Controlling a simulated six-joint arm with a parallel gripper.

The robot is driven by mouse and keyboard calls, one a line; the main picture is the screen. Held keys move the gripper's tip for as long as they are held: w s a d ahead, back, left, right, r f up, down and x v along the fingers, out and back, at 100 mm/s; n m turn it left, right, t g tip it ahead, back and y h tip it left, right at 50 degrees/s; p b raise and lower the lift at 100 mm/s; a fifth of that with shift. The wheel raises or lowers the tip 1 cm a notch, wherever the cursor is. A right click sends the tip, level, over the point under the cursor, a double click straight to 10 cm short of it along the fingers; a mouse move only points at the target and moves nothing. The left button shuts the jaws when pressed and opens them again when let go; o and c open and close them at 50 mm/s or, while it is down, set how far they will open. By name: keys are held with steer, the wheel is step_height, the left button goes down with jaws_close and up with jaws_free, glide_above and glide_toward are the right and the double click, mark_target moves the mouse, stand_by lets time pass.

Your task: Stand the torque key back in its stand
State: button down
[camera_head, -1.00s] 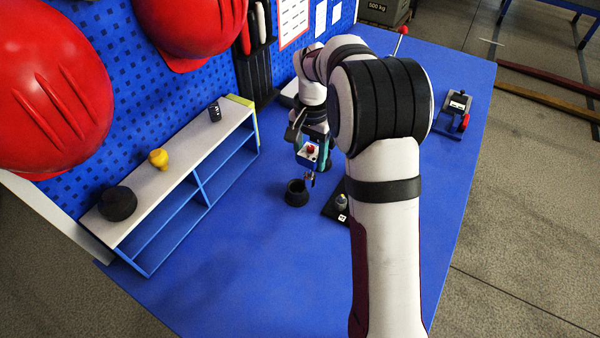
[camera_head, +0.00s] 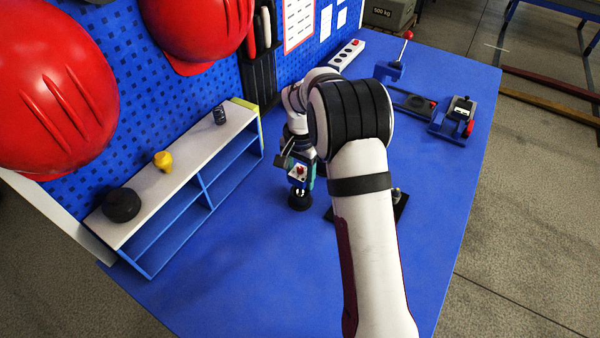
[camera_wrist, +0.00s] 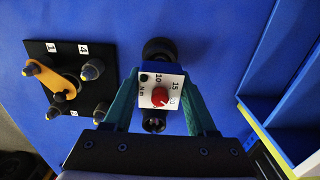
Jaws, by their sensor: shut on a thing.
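The torque key (camera_head: 298,172) has a white dial face with a red knob. My gripper (camera_wrist: 162,95) is shut on it, with a teal finger on each side of the dial in the wrist view. The black round stand (camera_head: 299,203) is on the blue table directly below the key; it also shows in the wrist view (camera_wrist: 160,47), just beyond the dial. The key looks upright, and its lower end meets the stand's top in the head view. I cannot tell how deep the tip sits, because the stand's opening is hidden.
A black plate (camera_wrist: 83,106) with several pegs and an orange lever lies beside the stand, mostly behind my arm in the head view. A white-topped shelf (camera_head: 180,178) stands left. A clamp-like fixture (camera_head: 455,117) and a red-knobbed lever (camera_head: 408,35) are farther right. The front table is clear.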

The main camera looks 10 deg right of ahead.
steer(key=shift+c, duration=1)
jaws_free()
steer(key=shift+f, duration=0.1)
step_height(320, 180, up, 13)
steer(key=s+a+r+n, duration=0.1)
steer(key=s+r, duration=0.2)
steer(key=s, duration=0.4)
steer(key=s+a+r, duration=0.2)
steer(key=s, duration=0.5)
steer(key=s+a+f+n+y, duration=0.1)
steer(key=s+f, duration=0.1)
steer(key=s, duration=0.8)
steer(key=s+a+f+n, duration=0.1)
steer(key=s+f, duration=0.1)
steer(key=s, duration=0.7)
steer(key=shift+s+a+y, duration=0.25)
steer(key=shift+s+y, duration=0.15)
